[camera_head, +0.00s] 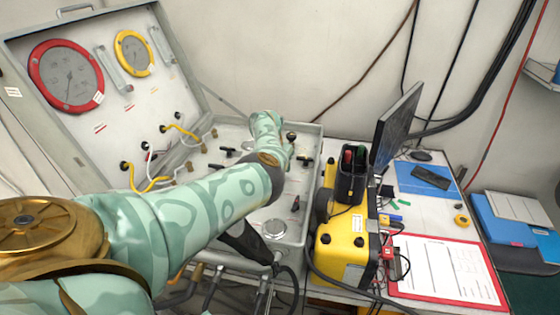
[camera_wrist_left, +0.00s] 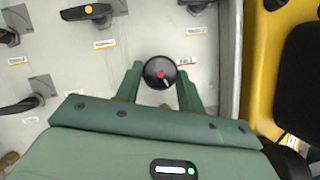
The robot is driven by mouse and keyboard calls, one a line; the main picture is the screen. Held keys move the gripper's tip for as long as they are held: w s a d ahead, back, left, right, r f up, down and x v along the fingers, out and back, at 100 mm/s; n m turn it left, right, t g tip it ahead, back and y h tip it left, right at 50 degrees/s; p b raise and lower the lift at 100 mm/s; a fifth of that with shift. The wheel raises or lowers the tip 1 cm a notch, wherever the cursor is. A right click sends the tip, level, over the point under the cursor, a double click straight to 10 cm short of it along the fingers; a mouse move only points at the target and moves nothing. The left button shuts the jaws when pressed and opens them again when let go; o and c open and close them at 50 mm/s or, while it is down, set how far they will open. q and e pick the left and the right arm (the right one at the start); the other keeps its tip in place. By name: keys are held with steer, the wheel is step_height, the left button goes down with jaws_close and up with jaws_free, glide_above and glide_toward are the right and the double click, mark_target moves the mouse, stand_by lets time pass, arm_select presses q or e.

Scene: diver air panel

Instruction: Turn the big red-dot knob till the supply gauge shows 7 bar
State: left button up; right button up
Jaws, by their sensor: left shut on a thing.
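The big knob (camera_wrist_left: 160,73) is round and black with a red dot, seen from above in the left wrist view. My left gripper (camera_wrist_left: 160,82) has a finger on each side of it and is shut on it. In the head view my left arm reaches across the open case, and its hand is over the case's back right part. Two gauges are in the raised lid: a red-rimmed one (camera_head: 66,75) and a yellow-rimmed one (camera_head: 134,53). Which is the supply gauge, and the exact readings, I cannot tell at this size. My right gripper is out of view.
Black lever valves (camera_wrist_left: 87,12) stand left of the knob on the grey panel. A monitor (camera_head: 396,125) and a red clipboard (camera_head: 447,270) are farther right.

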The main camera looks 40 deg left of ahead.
arm_select(q)
steer(key=m+h, duration=0.1)
steer(key=m, duration=0.2)
steer(key=shift+a, duration=0.2)
steer(key=shift+m+h+b, duration=0.4)
steer(key=shift+m+b, duration=0.25)
steer(key=shift+m, duration=0.15)
steer(key=m+b, duration=0.2)
steer(key=b, duration=0.2)
steer(key=m+g+h+b, duration=0.1)
steer(key=m+b, duration=0.1)
steer(key=b, duration=0.1)
steer(key=m+h+b, duration=0.1)
steer(key=m+b, duration=0.2)
steer(key=b, duration=0.1)
steer(key=shift+w+a+f+b, duration=0.2)
steer(key=shift+a+b, duration=0.05)
steer(key=shift+b, duration=0.05)
steer(key=shift+r+m+g+b, duration=0.25)
steer(key=shift+m+g+b, duration=0.05)
steer(key=shift+b, duration=0.2)
steer(key=o, duration=1)
steer(key=shift+c, duration=0.2)
